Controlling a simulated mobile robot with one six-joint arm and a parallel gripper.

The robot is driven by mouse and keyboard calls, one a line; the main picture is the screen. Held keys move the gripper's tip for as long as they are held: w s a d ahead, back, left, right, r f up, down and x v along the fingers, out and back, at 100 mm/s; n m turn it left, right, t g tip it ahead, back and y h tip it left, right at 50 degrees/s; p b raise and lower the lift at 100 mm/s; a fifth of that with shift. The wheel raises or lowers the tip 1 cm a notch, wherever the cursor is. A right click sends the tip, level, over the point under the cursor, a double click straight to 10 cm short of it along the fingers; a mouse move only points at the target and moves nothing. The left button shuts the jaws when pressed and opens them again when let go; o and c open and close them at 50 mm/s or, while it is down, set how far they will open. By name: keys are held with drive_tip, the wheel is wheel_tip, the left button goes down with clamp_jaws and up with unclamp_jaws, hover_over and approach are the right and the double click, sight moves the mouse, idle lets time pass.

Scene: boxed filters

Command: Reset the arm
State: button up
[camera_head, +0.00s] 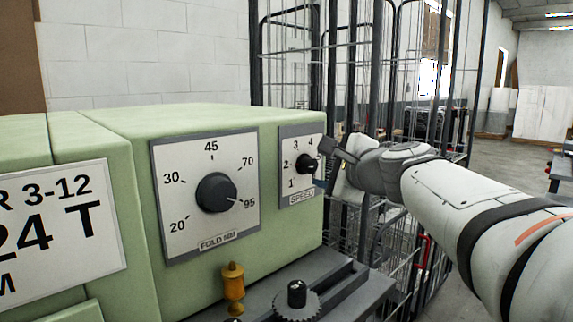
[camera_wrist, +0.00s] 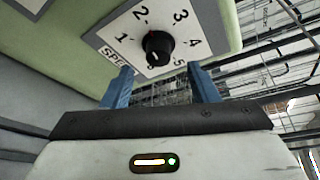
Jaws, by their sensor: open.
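My arm reaches in from the right in the head view, and my gripper (camera_head: 335,150) is close to the small black speed knob (camera_head: 307,163) on the green machine (camera_head: 285,125). In the wrist view my gripper (camera_wrist: 160,85) shows two blue fingers spread apart with nothing between them. The speed knob (camera_wrist: 158,48) lies just beyond the fingertips, on a white dial plate (camera_wrist: 190,55) numbered 1 to 5. The fingers look apart from the knob, though the exact gap is hard to tell.
A larger fold dial (camera_head: 216,193) is left of the speed dial. A brass knob (camera_head: 233,288) and a black knob (camera_head: 296,293) stand below, near a grey rail (camera_head: 345,280). Wire cage trolleys (camera_head: 400,60) stand behind my arm. Open floor (camera_head: 490,165) lies at the right.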

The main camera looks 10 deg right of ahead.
drive_tip(key=shift+v, duration=1.1)
drive_tip(key=s+a+f+n+g+p, duration=0.5)
drive_tip(key=s+f+n+g+p, duration=0.3)
drive_tip(key=s+f+n+p, duration=0.3)
drive_tip(key=s+d+f+n+g+h+p, duration=0.4)
drive_tip(key=s+f+n, duration=0.1)
drive_tip(key=s+n, duration=0.3)
drive_tip(key=shift+s+f+h+p, duration=0.15)
drive_tip(key=shift+s+h+p, duration=0.15)
drive_tip(key=shift+s, duration=0.45)
drive_tip(key=shift+s+d+f, duration=0.15)
drive_tip(key=shift+d+f, duration=0.05)
drive_tip(key=shift+c, duration=0.3)
